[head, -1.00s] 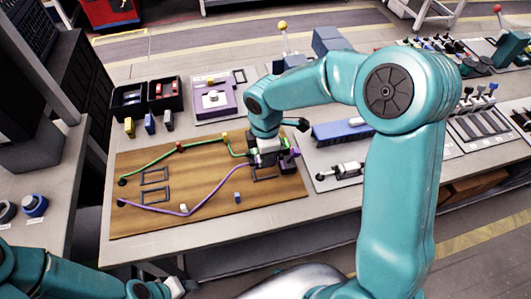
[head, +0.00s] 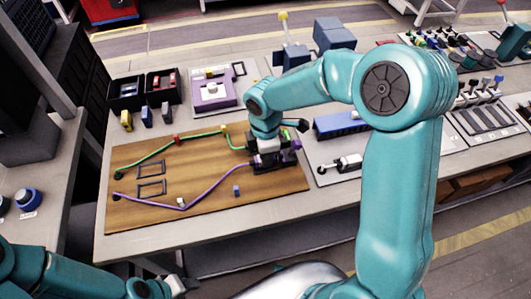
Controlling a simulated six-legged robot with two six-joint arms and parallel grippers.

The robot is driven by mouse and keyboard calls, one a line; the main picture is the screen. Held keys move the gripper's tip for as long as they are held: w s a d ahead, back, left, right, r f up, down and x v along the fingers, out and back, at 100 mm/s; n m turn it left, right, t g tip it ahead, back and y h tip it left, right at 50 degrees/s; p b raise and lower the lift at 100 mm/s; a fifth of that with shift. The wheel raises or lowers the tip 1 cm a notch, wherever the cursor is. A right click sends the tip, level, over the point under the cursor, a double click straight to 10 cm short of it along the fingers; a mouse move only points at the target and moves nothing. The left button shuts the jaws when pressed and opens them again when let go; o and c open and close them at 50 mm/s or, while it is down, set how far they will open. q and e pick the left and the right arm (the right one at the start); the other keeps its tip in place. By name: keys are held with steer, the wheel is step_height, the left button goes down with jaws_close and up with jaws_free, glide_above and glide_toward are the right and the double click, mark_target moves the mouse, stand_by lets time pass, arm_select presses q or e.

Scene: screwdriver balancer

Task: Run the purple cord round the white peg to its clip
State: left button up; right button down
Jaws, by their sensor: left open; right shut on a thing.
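The purple cord (head: 215,187) starts at a black anchor at the wooden board's left end. It runs right, bends on the near side of the white peg (head: 181,201), then rises right to my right gripper (head: 266,163). My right gripper is low over the board's right end, shut, with the cord's far end at its jaws; the grip itself is hidden. A purple part (head: 291,154) shows just right of the gripper; I cannot tell whether it is the clip. My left gripper (head: 180,286) is open and empty at the bottom, off the board's near edge.
The wooden board (head: 215,210) also bears a green cord (head: 152,156) round a red peg (head: 177,140) and a yellow peg (head: 224,130), and a blue peg (head: 236,190). Black bins (head: 126,94) and a purple fixture (head: 212,91) stand behind. The board's near middle is clear.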

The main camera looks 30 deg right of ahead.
steer(key=shift+f+b, duration=0.5)
steer(key=shift+f, duration=0.15)
stand_by(0.4)
steer(key=c, duration=0.9)
jaws_free()
steer(key=shift+o, duration=0.2)
step_height(320, 180, up, 16)
steer(key=p, duration=0.1)
steer(key=shift+r, duration=0.2)
